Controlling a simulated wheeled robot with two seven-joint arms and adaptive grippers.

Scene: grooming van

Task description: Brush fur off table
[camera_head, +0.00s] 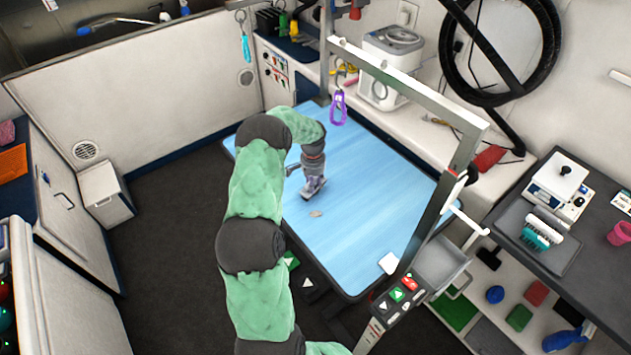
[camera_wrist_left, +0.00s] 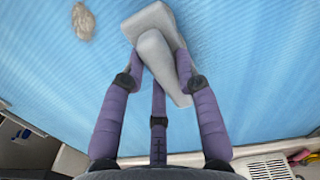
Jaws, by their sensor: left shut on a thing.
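The blue table (camera_head: 375,220) fills the middle of the head view. A small tan tuft of fur (camera_head: 315,213) lies on it, just in front of my left gripper (camera_head: 312,180). The tuft also shows at the top left of the left wrist view (camera_wrist_left: 83,22). My left gripper's purple fingers are shut on a grey brush (camera_wrist_left: 155,18), which is held low over the table or touching it; I cannot tell which. The brush is apart from the tuft. Its underside is hidden. My right gripper is not in view.
A metal frame (camera_head: 400,80) arches over the table, with a purple loop (camera_head: 338,107) hanging from it. A control panel (camera_head: 398,295) and a white card-like item (camera_head: 389,263) are at the near right edge. A dark side counter (camera_head: 590,240) stands right. Dark floor lies left.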

